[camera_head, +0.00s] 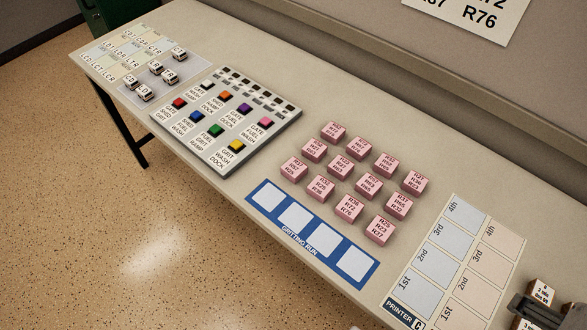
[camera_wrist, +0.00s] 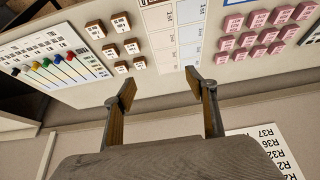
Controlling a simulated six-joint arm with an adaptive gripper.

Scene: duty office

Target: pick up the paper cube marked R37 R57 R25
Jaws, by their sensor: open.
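Several pink paper cubes stand in a loose grid on the table in the head view. Their print is small. The cube at the left end of the grid (camera_head: 294,167) seems to start with R37, but I cannot read it surely. The nearest cube (camera_head: 380,231) seems to read R25, R23, R37. The pink cubes also show at the upper right of the wrist view (camera_wrist: 247,40), unreadable there. My gripper (camera_wrist: 161,87) is open and empty in the wrist view, with the pink cubes to the right of its fingers. No cube is between the fingers.
A blue GRITTING RUN strip (camera_head: 318,241) with blank squares lies in front of the cubes. A PRINTER sheet (camera_head: 463,255) lies to their right. Brown-sided blocks (camera_wrist: 120,23) stand beyond it. A button panel (camera_head: 240,150) and small labelled blocks (camera_head: 170,76) are left. A wall rises behind.

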